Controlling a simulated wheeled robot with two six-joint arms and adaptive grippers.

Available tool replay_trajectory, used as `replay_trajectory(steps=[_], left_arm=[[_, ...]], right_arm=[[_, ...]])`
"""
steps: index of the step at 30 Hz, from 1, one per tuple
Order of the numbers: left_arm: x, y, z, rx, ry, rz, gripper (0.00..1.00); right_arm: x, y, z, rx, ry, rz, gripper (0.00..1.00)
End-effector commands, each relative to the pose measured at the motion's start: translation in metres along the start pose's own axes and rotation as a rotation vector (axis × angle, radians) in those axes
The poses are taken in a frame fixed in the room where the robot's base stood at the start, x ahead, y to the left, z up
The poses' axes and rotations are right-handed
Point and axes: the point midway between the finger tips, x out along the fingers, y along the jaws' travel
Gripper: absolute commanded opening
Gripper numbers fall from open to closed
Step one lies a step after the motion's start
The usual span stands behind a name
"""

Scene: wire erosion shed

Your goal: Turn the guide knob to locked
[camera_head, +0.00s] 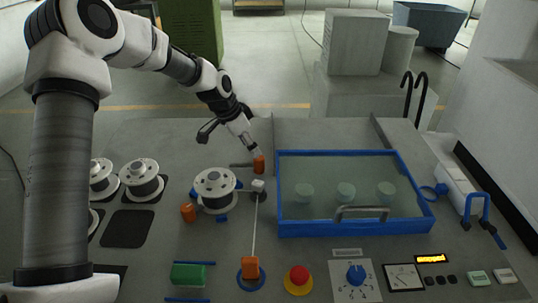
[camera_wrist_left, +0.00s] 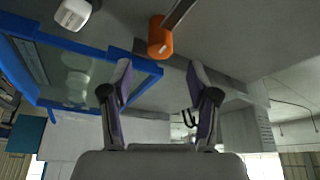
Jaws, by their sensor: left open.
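An orange knob (camera_head: 259,165) stands on the grey bench top at the upper left corner of the blue-framed tank. A grey bar lies beside it. It also shows in the left wrist view (camera_wrist_left: 160,36), beyond the fingertips. No readable lock marking shows beside it, and I cannot confirm from a label that it is the guide knob. My left gripper (camera_head: 253,150) comes down from the upper left, just above and behind this knob. In the left wrist view its two fingers (camera_wrist_left: 161,70) are spread with nothing between them. My right gripper is not in view.
The glass-covered blue tank (camera_head: 280,210) is close to the right. A wire spool (camera_head: 215,188) and a white block (camera_head: 258,185) stand to the left and in front. Other orange parts (camera_head: 188,212) (camera_head: 250,268), a red button (camera_head: 298,279) and a blue dial (camera_head: 355,274) are nearer.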

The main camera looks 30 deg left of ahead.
Motion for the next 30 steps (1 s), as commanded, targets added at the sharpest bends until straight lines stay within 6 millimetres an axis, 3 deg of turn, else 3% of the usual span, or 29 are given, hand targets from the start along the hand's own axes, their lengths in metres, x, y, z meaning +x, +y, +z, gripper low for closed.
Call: replay_trajectory(steps=[4,15,23,25,28,29,30], left_arm=[[0.008,-0.002,0.003,0.007,-0.010,0.014,0.60],[0.071,-0.001,0.004,0.006,-0.009,0.012,0.60],[0.075,-0.001,0.003,0.007,-0.007,0.011,0.60],[0.075,-0.001,0.003,0.007,-0.007,0.011,0.42],[0.075,-0.001,0.003,0.006,-0.007,0.012,0.07],[0.075,-0.001,0.003,0.006,-0.007,0.012,0.00],[0.075,-0.001,0.004,0.006,-0.007,0.012,0.00]], right_arm=[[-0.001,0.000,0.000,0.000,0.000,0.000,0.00],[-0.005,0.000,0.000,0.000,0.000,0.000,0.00],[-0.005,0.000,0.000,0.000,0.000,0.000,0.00],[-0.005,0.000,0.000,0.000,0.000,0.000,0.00],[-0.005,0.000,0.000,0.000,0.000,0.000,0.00],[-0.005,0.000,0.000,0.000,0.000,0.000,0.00],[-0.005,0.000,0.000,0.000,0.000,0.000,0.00]])
